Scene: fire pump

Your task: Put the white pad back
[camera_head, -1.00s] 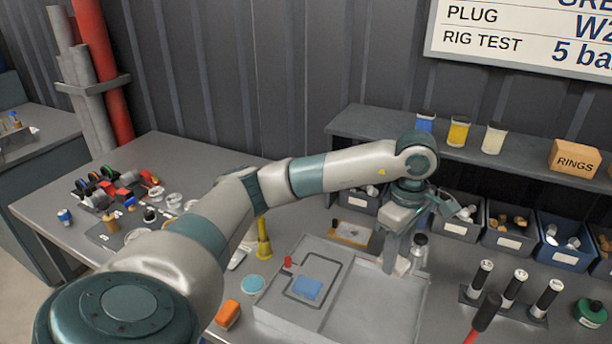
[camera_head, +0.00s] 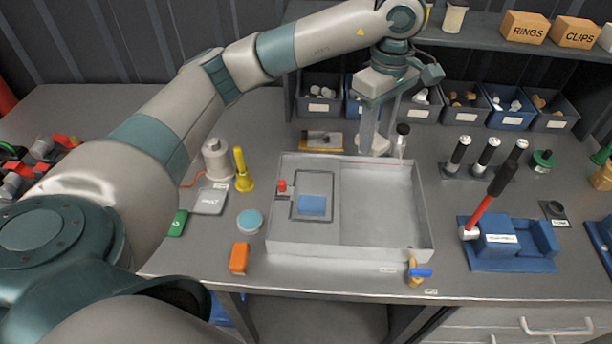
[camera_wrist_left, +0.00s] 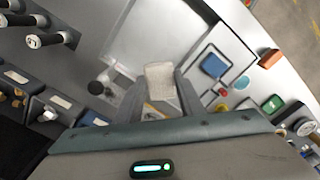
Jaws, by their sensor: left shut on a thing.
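My left gripper (camera_head: 372,142) is at the back edge of the grey tray (camera_head: 350,255), just left of a small dark-capped bottle (camera_head: 402,138). In the left wrist view its fingers (camera_wrist_left: 160,95) are shut on the white pad (camera_wrist_left: 159,82), a small pale block. In the head view the pad is hard to tell apart from the pale fingers. I cannot tell whether the pad touches the surface below. My right gripper is not in view.
The tray's left part holds a blue block (camera_head: 311,205) and a red knob (camera_head: 282,186). A yellow-edged plate (camera_head: 322,140) lies behind the tray. Bins (camera_head: 465,108) line the back. Black-handled tools (camera_head: 487,156) and a blue fixture (camera_head: 510,245) stand right. The tray's right part is bare.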

